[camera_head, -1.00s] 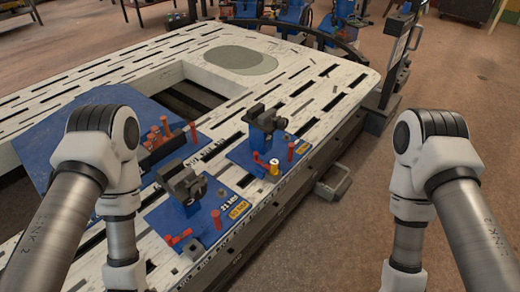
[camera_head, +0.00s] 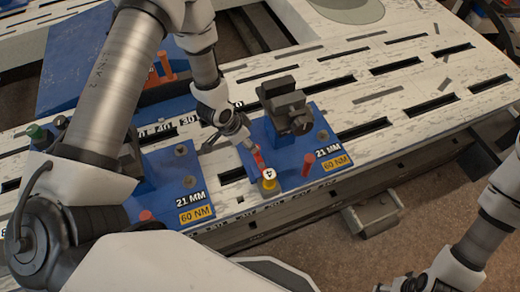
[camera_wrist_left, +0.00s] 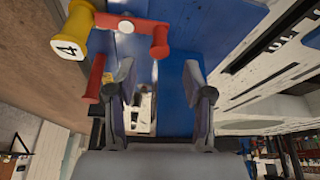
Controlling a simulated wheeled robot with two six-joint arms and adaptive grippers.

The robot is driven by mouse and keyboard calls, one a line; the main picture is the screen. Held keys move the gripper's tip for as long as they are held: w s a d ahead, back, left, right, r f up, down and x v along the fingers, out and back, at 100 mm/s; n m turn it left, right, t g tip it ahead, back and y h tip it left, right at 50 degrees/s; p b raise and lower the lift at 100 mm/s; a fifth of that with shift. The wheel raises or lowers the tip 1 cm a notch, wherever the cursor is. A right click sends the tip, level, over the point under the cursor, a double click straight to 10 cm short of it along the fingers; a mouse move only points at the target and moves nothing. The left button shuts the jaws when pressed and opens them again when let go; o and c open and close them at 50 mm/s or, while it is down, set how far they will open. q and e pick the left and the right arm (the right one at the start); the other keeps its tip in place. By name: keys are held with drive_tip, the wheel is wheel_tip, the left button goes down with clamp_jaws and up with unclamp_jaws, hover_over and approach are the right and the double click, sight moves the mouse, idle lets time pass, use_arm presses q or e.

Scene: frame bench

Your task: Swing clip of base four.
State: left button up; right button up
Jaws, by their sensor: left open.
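Base four is a blue plate (camera_head: 290,150) with a dark clamp block (camera_head: 287,103) on it. Its red clip (camera_head: 258,160) has a yellow end marked 4 (camera_head: 268,181), near the plate's front edge. A red post (camera_head: 307,165) stands to the right. My left gripper (camera_head: 228,136) is open, just left of the clip's far end. In the left wrist view the open fingers (camera_wrist_left: 160,95) have empty space between them; the red clip (camera_wrist_left: 130,24) and its yellow end (camera_wrist_left: 70,42) lie beyond, toward the upper left. My right gripper (camera_head: 402,284) is partly cut off at the bottom edge.
A second blue base (camera_head: 160,165) with a 21 MM, 60 NM label lies to the left, partly behind my left arm. A slotted white bench top (camera_head: 400,95) extends right and back, largely clear. A grey handle (camera_head: 370,213) sticks out at the bench front.

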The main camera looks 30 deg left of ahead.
sight(261, 162)
use_arm(q)
drive_tip(key=b+x, duration=0.1)
drive_tip(key=x, duration=0.6)
drive_tip(key=shift+w+d, duration=0.1)
drive_tip(key=shift+w, duration=0.1)
drive_tip(key=shift+r, duration=0.1)
clamp_jaws()
